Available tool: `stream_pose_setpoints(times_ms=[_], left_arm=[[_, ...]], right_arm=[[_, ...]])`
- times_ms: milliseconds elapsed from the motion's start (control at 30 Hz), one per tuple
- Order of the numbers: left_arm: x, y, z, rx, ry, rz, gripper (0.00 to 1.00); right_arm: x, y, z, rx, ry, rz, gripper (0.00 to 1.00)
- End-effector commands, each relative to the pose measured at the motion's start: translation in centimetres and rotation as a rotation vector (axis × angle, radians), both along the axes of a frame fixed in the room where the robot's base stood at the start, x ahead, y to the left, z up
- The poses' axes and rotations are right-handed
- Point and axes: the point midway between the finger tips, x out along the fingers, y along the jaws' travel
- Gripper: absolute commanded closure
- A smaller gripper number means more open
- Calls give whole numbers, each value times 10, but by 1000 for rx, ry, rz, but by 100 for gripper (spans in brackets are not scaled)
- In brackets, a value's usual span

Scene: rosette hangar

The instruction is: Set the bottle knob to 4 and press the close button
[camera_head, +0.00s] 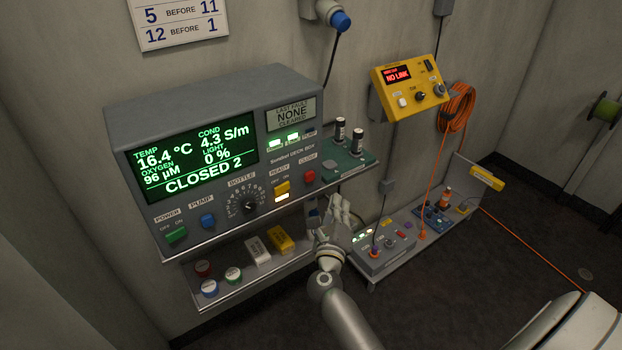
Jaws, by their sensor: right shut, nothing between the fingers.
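The grey deck box (185,93) stands on a wall shelf, its screen (195,158) reading "CLOSED 2". The black bottle knob (250,207) sits inside a numbered dial on its front. Its pointer is too small to read. The red close button (309,176) is at the panel's right end, under the "CLOSE" label. My right gripper (328,212) is shut and empty, below and a little right of the red button, apart from the panel. My left gripper is not in view.
A yellow switch (282,187) sits between knob and red button; a blue button (207,220) and green switch (177,235) lie left. The lower shelf (235,288) holds several caps and blocks. A yellow box (410,91) reading "NO LINK" hangs right.

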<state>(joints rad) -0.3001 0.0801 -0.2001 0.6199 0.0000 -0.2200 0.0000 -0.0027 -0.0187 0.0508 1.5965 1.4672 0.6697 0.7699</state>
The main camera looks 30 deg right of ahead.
Motion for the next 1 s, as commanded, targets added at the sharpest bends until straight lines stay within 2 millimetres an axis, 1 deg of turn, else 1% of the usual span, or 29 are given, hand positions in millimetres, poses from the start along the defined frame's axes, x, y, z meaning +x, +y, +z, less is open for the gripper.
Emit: stream_pose_setpoints(times_ms=[33,300,500,700,1000], left_arm=[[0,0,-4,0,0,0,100],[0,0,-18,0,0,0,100],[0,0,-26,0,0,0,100],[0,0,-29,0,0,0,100],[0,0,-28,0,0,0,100]], right_arm=[[7,1,0,0,-3,0,100],[46,4,-1,0,-3,2,100],[67,5,-1,-1,-2,0,100],[76,6,0,-2,0,0,100],[77,6,1,-1,0,1,100]])
